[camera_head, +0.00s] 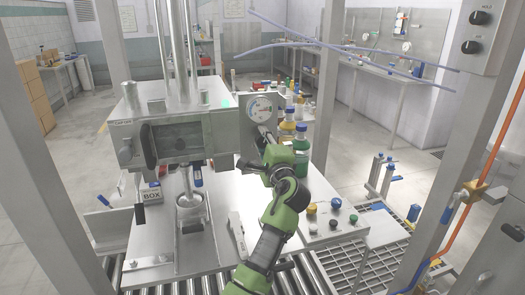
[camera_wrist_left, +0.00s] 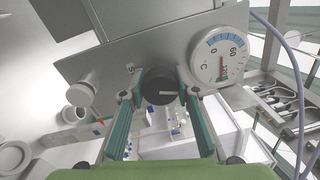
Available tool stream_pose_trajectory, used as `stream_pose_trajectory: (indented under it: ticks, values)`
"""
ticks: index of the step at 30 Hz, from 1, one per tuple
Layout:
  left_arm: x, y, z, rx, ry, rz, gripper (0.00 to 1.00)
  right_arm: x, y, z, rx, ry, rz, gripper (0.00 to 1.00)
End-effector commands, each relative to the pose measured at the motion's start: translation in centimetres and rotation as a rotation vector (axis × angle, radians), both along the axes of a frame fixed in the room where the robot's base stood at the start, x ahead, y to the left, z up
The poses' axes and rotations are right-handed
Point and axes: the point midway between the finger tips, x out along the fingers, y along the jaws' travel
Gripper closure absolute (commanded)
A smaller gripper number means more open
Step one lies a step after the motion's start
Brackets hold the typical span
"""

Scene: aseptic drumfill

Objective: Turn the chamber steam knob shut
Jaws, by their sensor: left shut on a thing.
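The chamber steam knob (camera_wrist_left: 160,86) is a round black knob with a pale line lying nearly level across it, in the middle of the left wrist view. It sits at the lower edge of a grey metal panel (camera_wrist_left: 110,62). My left gripper (camera_wrist_left: 160,95) has its two teal fingers on either side of the knob and is shut on it. In the head view my green left arm (camera_head: 272,225) reaches up to the panel under the gauge, and the gripper hides the knob. My right gripper is in neither view.
A round temperature gauge (camera_wrist_left: 219,54) sits right of the knob. A pale round knob (camera_wrist_left: 81,93) is on the left. Bottles (camera_head: 301,150) stand close behind my gripper. Several coloured buttons (camera_head: 336,203) are on the bench to the right. Grey posts (camera_head: 327,80) frame the station.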

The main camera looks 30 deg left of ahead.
Motion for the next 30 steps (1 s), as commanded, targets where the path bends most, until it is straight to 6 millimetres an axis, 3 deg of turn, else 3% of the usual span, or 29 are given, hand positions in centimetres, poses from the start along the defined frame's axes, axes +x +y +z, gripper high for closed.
stream_pose_trajectory:
  ticks: [3,12,30]
  values:
    - [0.0,-0.1,-0.6,-0.067,-0.075,0.0,0.92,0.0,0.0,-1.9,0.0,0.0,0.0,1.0]
    - [0.0,-0.1,-0.4,-0.187,-0.217,0.0,0.92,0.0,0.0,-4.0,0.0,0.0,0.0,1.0]
    - [0.0,0.0,-0.1,-0.248,-0.285,0.001,0.92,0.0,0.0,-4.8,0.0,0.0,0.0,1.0]
